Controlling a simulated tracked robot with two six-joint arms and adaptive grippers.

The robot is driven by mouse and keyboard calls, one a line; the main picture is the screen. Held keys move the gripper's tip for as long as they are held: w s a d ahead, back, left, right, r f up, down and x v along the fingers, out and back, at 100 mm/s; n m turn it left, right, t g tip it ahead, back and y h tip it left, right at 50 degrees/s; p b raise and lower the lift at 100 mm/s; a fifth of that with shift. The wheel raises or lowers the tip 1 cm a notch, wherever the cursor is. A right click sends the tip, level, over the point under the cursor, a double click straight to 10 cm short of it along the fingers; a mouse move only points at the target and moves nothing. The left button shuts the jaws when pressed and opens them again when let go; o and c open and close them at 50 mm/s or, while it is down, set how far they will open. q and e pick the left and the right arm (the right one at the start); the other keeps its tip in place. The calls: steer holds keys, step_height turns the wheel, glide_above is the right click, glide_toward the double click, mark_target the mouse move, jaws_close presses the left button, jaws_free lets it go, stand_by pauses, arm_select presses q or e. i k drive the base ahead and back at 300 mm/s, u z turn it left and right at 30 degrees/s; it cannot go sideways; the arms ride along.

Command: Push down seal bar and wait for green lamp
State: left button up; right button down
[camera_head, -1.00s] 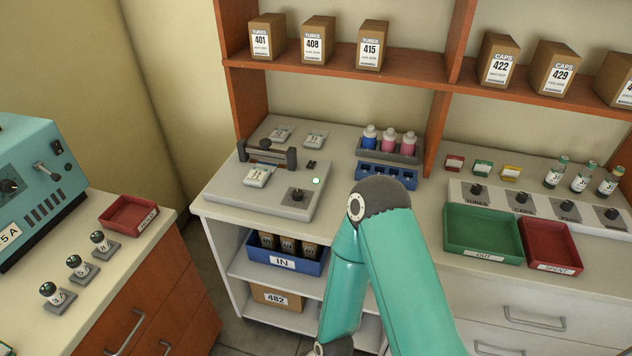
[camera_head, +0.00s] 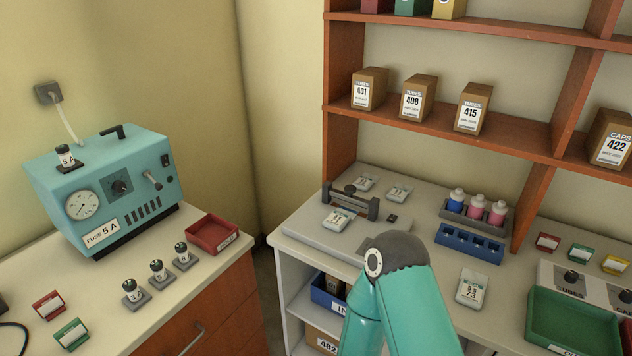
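The sealer (camera_head: 303,230) is a flat light-grey unit on the white counter. Its dark seal bar (camera_head: 350,203) spans two end posts and looks raised. A white labelled pouch (camera_head: 338,218) lies on the sealer at the front of the bar; I cannot tell whether its edge is under it. A small dark block (camera_head: 392,217) sits right of the bar. My teal arm covers the sealer's front right part, including the lamp, so its colour is hidden. Neither gripper is in view.
Two pouches (camera_head: 400,193) lie behind the bar. A bottle rack (camera_head: 467,213), a blue rack (camera_head: 470,243) and another pouch (camera_head: 471,289) are to the right. A teal machine (camera_head: 105,190) and a red tray (camera_head: 212,235) stand on the left counter. A shelf (camera_head: 440,127) crosses above.

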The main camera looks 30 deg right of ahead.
mark_target(350, 188)
steer(key=u, duration=0.75)
steer(key=k, duration=1.5)
steer(key=z, duration=0.9)
steer(key=i, duration=1.1)
steer(key=u, duration=0.05)
